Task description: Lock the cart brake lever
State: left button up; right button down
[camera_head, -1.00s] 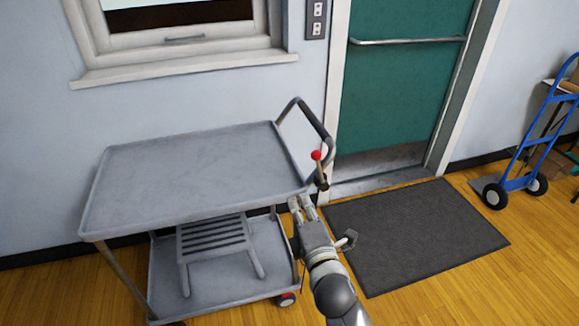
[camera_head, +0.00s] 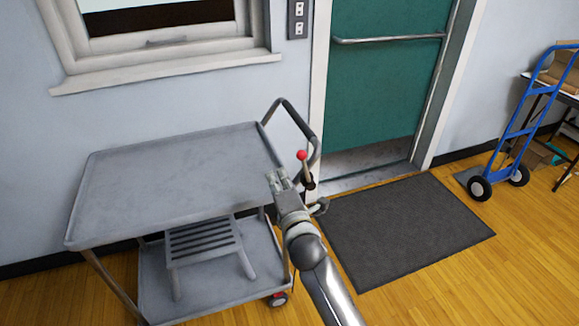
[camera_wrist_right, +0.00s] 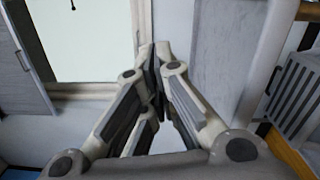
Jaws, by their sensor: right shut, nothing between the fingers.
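The grey cart (camera_head: 180,172) stands against the wall. Its brake lever (camera_head: 306,172), a short stick with a red knob (camera_head: 302,155), is at the right end by the push handle (camera_head: 313,135). The lever is near upright, its knob tilted slightly left. My right gripper (camera_head: 277,178) is shut and empty at the cart's right edge, just left of the lever and a little lower than the knob. A gap shows between them. In the right wrist view the closed fingertips (camera_wrist_right: 155,55) have nothing between them, and I cannot make out the lever there. My left gripper is out of view.
A slatted grey stool (camera_head: 203,243) sits on the cart's lower shelf. A dark mat (camera_head: 405,232) lies before the green door (camera_head: 385,80). A blue hand truck (camera_head: 515,125) stands at the right. A window sill (camera_head: 165,72) is above the cart.

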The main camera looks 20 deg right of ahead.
aim_at(305, 170)
jog(key=shift+w+d+r+p, duration=0.2)
jog(key=shift+w+d, duration=0.2)
jog(key=shift+d, duration=0.25)
jog(key=shift+w+d+r+p, duration=0.1)
jog(key=shift+w+d+p, duration=0.15)
jog(key=shift+w+d, duration=0.25)
jog(key=shift+w+d+r+p, duration=0.1)
jog(key=shift+w+d+p, duration=0.15)
jog(key=shift+d, duration=0.5)
jog(key=shift+w, duration=0.1)
